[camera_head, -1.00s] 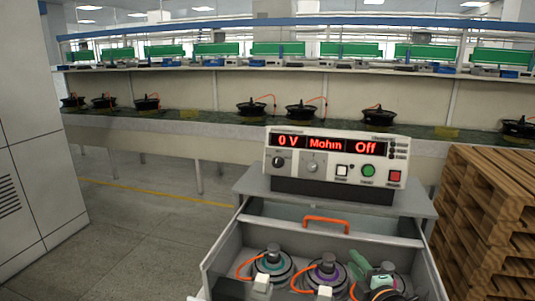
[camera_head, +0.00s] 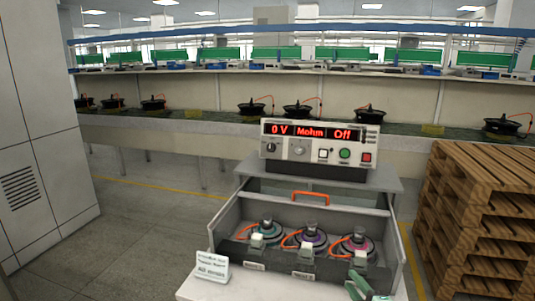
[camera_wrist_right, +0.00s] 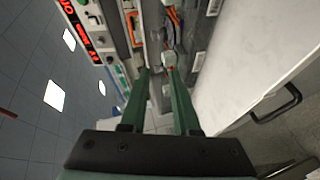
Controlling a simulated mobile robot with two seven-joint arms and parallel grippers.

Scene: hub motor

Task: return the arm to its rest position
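My right gripper (camera_head: 358,284) shows green fingers at the bottom right of the head view, in front of the open drawer (camera_head: 219,226). In the right wrist view its two fingers (camera_wrist_right: 158,75) are apart with nothing held between them. A white connector (camera_wrist_right: 168,60) appears beyond the fingertips, apart from them. Three hub motors sit in the drawer: left (camera_head: 267,232), middle (camera_head: 311,237) and right (camera_head: 356,247), with orange cables and pale connectors. My left gripper is not in view.
A tester (camera_head: 318,146) reading "0 V", "Mohm" and "Off" stands behind the drawer. A small sign (camera_head: 212,267) stands at the front left corner. Stacked wooden pallets (camera_head: 475,220) are close on the right. A grey cabinet (camera_head: 40,150) is at left; open floor (camera_head: 140,240) lies between.

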